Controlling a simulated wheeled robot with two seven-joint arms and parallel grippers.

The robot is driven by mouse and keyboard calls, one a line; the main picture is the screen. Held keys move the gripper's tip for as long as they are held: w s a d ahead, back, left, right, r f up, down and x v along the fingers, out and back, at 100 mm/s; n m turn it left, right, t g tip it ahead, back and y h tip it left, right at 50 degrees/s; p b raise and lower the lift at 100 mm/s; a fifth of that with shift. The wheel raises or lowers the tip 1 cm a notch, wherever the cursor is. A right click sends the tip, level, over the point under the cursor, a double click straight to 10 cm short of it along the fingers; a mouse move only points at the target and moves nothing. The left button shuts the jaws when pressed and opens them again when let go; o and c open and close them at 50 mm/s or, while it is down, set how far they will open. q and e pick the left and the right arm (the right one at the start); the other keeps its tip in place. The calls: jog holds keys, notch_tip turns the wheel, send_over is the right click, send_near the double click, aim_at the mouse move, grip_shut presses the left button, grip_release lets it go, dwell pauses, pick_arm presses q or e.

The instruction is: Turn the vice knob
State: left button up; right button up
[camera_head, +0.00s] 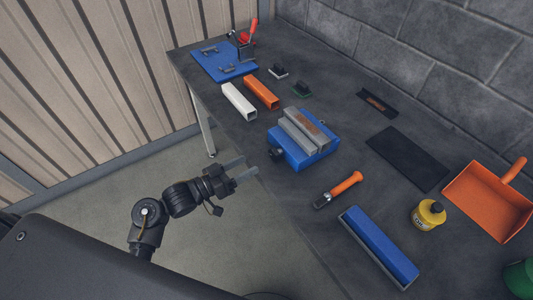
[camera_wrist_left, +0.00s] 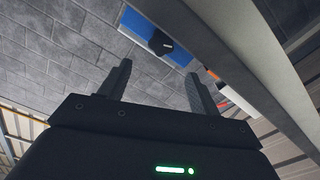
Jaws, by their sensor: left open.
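The blue vice (camera_head: 318,150) with grey jaws stands on the dark bench near its front edge. Its black knob (camera_head: 277,154) sticks out toward the front left. The knob (camera_wrist_left: 160,42) also shows in the left wrist view, against the blue body (camera_wrist_left: 137,22), beyond the fingers. My left gripper (camera_head: 249,166) is open and empty, just off the bench's front edge. It is to the left of the knob and apart from it. In the wrist view, its two fingers (camera_wrist_left: 160,83) stand apart with a gap between them. My right gripper is not in view.
A white bar (camera_head: 238,101) and an orange bar (camera_head: 262,92) lie behind the vice. The bench edge lies close to the gripper.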

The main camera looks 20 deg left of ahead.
aim_at(272, 153)
pick_arm(q)
jog(key=p+x, duration=0.1)
jog(key=x, duration=0.7)
jog(key=shift+w+d, duration=0.1)
jog(key=shift+w, duration=0.1)
jog(key=c, duration=1)
jog(key=m, duration=0.3)
jog(key=shift+s+d+f+b, duration=0.1)
jog(key=shift+s+b, duration=0.05)
jog(key=shift+b, duration=0.25)
jog(key=shift+m, duration=0.9)
jog(key=o, duration=1)
